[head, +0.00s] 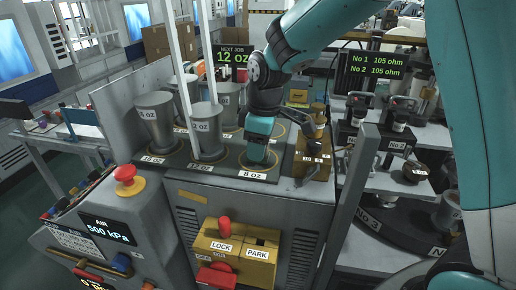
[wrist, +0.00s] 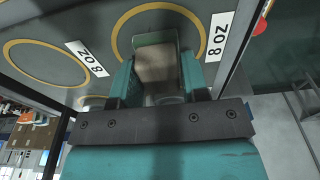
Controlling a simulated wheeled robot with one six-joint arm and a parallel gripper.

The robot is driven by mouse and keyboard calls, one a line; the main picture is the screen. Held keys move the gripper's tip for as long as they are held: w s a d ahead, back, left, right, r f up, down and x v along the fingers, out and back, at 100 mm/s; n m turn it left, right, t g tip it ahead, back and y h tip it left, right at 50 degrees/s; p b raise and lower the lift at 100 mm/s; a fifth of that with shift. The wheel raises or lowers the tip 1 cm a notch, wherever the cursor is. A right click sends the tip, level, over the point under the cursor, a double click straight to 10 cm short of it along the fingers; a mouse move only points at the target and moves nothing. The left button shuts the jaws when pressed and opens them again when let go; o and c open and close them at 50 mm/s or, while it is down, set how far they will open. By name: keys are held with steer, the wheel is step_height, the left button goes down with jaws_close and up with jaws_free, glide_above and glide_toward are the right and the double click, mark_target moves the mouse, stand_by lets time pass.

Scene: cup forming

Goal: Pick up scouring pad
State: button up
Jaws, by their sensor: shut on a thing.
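My gripper (head: 259,142) points down over the 8 oz place at the front right of the machine deck. In the wrist view its two fingers (wrist: 157,78) stand on either side of a brownish-grey block, which I take for the scouring pad (wrist: 156,62). They are shut on it. The pad lies over a yellow ring beside an 8 OZ label; whether it touches the deck I cannot tell. In the head view the gripper hides the pad.
Grey metal cups (head: 207,132) stand on the deck to the left, close to white uprights. A brass-coloured fixture (head: 313,150) stands just right of the gripper. A red button (head: 125,175) and the yellow LOCK/PARK box (head: 235,252) are in front.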

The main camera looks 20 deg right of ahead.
step_height(320, 180, up, 20)
steer(key=b, duration=0.2)
steer(key=shift+f, duration=0.1)
